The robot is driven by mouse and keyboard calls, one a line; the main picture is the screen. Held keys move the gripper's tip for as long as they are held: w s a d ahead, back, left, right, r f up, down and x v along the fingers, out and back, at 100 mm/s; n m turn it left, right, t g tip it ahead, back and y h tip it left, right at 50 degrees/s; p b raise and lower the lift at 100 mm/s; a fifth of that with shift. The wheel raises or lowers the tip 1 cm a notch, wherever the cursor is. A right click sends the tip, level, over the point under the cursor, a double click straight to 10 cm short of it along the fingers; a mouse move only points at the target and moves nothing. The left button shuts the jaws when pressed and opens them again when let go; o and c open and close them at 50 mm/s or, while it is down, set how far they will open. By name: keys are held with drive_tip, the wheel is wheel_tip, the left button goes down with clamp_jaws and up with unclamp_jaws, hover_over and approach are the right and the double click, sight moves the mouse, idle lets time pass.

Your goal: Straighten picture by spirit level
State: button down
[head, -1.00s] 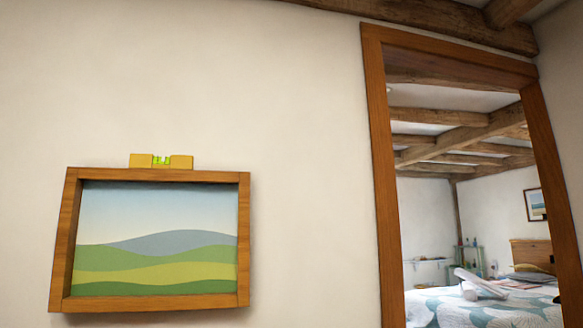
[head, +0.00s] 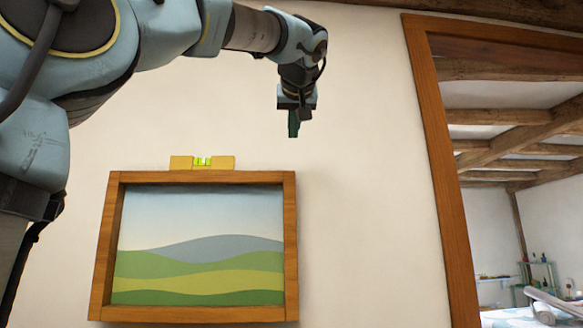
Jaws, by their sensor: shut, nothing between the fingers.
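The wooden-framed picture (head: 292,245) of green and yellow hills under a pale sky hangs on the cream wall. Its top edge looks close to level in the head view. A small yellow spirit level (head: 221,162) lies along the top of the frame, left of the top right corner. Its green vial shows, but the bubble is too small to read exactly. My gripper (head: 293,128) points down in front of the wall, above the frame's top right corner and right of the spirit level. It is shut, empty and apart from both.
A mirror or doorway with a brown wooden frame (head: 443,150) stands on the right and shows a bedroom with ceiling beams. Bare cream wall (head: 360,180) lies between it and the picture. My arm covers the upper left.

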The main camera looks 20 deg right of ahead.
sight(290, 158)
drive_tip(key=p+x, duration=0.1)
drive_tip(key=x, duration=0.4)
drive_tip(key=p+x, duration=0.2)
drive_tip(key=x, duration=0.3)
drive_tip(key=shift+w+r, duration=0.2)
drive_tip(key=shift+w, duration=0.05)
drive_tip(key=f, duration=0.2)
drive_tip(key=shift+s+f, duration=0.25)
drive_tip(key=shift+f, duration=0.85)
drive_tip(key=shift+f, duration=0.1)
drive_tip(key=shift+f+b, duration=0.65)
drive_tip(key=shift+b, duration=0.55)
drive_tip(key=shift+r, duration=0.3)
